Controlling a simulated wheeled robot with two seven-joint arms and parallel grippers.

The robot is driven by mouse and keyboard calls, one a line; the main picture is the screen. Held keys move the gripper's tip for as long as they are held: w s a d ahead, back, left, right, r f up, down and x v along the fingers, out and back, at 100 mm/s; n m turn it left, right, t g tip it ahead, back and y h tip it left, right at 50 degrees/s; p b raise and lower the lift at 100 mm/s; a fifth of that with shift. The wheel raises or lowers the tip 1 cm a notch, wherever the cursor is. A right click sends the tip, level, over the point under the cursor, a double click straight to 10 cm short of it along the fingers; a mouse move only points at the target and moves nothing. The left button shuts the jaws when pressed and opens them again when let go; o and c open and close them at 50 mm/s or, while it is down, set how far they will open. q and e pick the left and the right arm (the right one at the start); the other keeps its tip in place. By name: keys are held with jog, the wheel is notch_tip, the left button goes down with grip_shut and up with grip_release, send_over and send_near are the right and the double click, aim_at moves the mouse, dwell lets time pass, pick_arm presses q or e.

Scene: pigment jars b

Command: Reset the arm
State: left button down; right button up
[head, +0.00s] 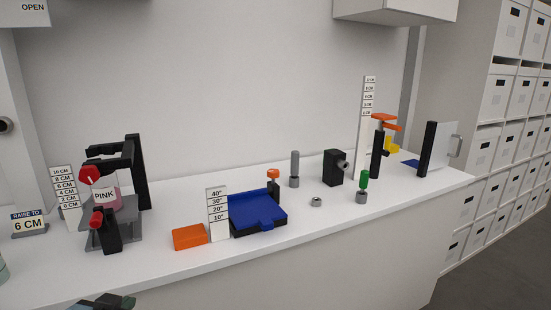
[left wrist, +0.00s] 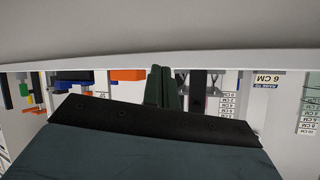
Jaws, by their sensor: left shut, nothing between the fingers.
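My left gripper (head: 108,302) shows only in part at the bottom left edge of the head view, low in front of the white bench (head: 340,215) and apart from everything on it. In the left wrist view its two dark fingers (left wrist: 161,88) are together with nothing between them. That view is upside down, with the bench edge (left wrist: 200,62) running across it. My right gripper is in neither view.
On the bench stand a black stand with a pink jar (head: 104,196), a "6 CM" sign (head: 29,224), an orange block (head: 190,237), a blue plate (head: 257,212), a black block (head: 333,168), a green-topped peg (head: 364,182) and an orange-topped post (head: 377,150). A cabinet (head: 395,10) hangs above.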

pick_arm(q)
jog(key=s+d+f+g+h, duration=0.1)
jog(key=s+d+f+g, duration=0.3)
jog(key=s+f, duration=0.6)
jog(key=s+d+f+g+h, duration=0.1)
jog(key=s+d+f+g, duration=0.4)
jog(key=s, duration=0.9)
jog(key=a+f+m, duration=0.1)
jog(key=a+f, duration=0.1)
jog(key=f, duration=1)
jog(key=a+f, duration=0.2)
jog(key=f, duration=1)
jog(key=s+a+f+g, duration=0.1)
jog(key=s+a+f, duration=0.2)
jog(key=s+f, duration=0.4)
jog(key=s+a+f+y, duration=0.1)
jog(key=s+a+f, duration=0.3)
jog(key=s+f, duration=0.4)
jog(key=shift+s+m+g, duration=0.4)
jog(key=shift+s, duration=0.05)
jog(key=shift+f, duration=0.1)
